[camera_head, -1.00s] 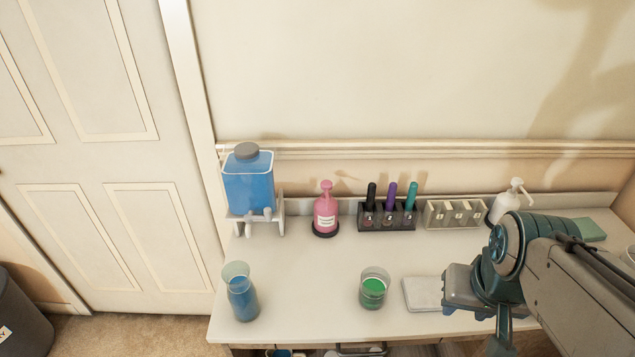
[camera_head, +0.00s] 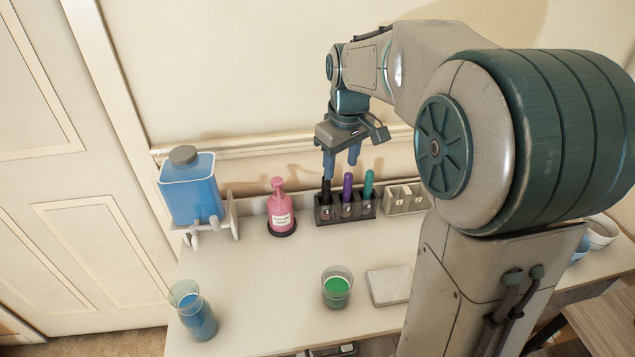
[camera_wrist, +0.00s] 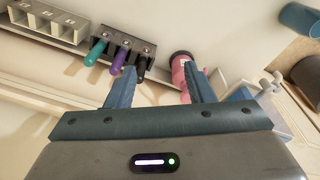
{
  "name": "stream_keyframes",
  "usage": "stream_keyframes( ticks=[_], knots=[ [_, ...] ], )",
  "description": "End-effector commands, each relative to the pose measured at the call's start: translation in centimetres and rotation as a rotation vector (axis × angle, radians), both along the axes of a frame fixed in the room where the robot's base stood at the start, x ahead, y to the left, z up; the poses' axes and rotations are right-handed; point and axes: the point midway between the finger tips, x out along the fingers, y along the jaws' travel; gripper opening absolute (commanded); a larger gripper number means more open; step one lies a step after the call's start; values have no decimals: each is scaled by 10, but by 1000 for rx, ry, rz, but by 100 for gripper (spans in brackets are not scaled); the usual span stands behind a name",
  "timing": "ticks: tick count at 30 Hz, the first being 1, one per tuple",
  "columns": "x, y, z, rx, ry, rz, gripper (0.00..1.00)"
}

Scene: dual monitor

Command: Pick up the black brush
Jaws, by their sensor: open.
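The black brush (camera_head: 326,190) stands upright in the left slot of a dark holder (camera_head: 345,218), beside a purple one (camera_head: 347,187) and a teal one (camera_head: 368,184). My gripper (camera_head: 342,167) is open and empty, fingers pointing down just above the holder. Its left finger overlaps the top of the black brush in the head view. In the wrist view, the black brush (camera_wrist: 141,68) shows just inside the left finger of my gripper (camera_wrist: 161,72), partly covered by it. I cannot tell the depth between them.
A pink pump bottle (camera_head: 281,210) stands left of the holder, and a pale empty holder (camera_head: 404,199) stands right of it. A blue dispenser (camera_head: 190,190), a blue glass (camera_head: 196,315), a green glass (camera_head: 337,288) and a pale pad (camera_head: 390,285) are also on the table.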

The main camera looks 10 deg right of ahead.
Motion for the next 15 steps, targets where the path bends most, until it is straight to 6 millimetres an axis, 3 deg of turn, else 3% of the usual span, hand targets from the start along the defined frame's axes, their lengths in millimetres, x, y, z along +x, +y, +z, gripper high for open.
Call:
stream_keyframes(
  ticks=[1, 6, 10, 15],
  knots=[
    [21, 0, -6, -5, 16, 44, 48],
    [83, -1, -26, -22, 59, 208, 48],
    [119, -1, -45, -32, 85, 317, 48],
    [146, -1, -62, -38, 105, 410, 48]
  ],
)
